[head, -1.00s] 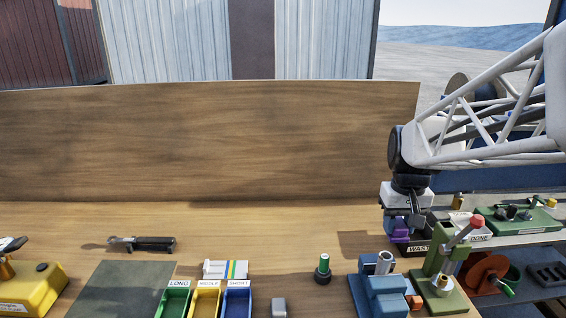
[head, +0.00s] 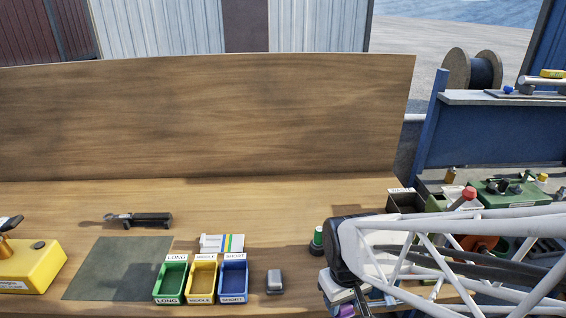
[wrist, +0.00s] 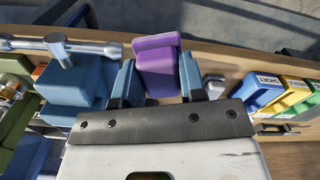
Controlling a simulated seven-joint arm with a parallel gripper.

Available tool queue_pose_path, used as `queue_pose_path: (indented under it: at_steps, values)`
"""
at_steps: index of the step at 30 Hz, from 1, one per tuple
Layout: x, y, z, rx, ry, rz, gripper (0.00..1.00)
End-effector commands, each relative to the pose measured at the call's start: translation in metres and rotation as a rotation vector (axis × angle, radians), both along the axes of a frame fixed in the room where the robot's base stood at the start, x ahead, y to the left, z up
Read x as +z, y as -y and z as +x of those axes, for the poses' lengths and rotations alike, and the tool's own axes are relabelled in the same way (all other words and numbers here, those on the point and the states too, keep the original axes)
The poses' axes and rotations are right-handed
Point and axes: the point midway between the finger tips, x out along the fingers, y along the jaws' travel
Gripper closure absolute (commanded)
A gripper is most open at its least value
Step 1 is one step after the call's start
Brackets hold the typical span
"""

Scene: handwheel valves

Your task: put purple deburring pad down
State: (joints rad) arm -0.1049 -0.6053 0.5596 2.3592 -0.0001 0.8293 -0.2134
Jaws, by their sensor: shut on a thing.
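The purple deburring pad (wrist: 157,58) is between the two blue-tipped fingers of my gripper (wrist: 155,78) in the wrist view. My gripper is shut on it. In the head view only a small purple part of the pad (head: 346,310) shows at the bottom edge, below my arm. My gripper is at the front of the bench there, right of the grey block (head: 275,280), and my arm mostly hides it. The pad appears held above the bench edge; its exact height cannot be told.
A blue vise (wrist: 72,85) is left of my gripper in the wrist view. Green (head: 172,280), yellow (head: 202,280) and blue (head: 234,282) bins stand left of the grey block. A dark mat (head: 118,268) lies bare at left.

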Motion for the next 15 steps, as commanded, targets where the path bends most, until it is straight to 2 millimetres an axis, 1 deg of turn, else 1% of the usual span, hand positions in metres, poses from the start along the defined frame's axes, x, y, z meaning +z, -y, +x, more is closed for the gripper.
queue_pose_path:
  at_steps: [1,6,10,15]
  values:
    - [-0.007,-0.004,-0.008,0.018,0.0,0.0,0.88]
    - [-0.022,-0.012,-0.027,0.058,0.0,0.0,0.88]
    - [-0.028,-0.014,-0.034,0.072,0.001,0.0,0.88]
    - [-0.03,-0.015,-0.035,0.076,0.002,0.001,0.88]
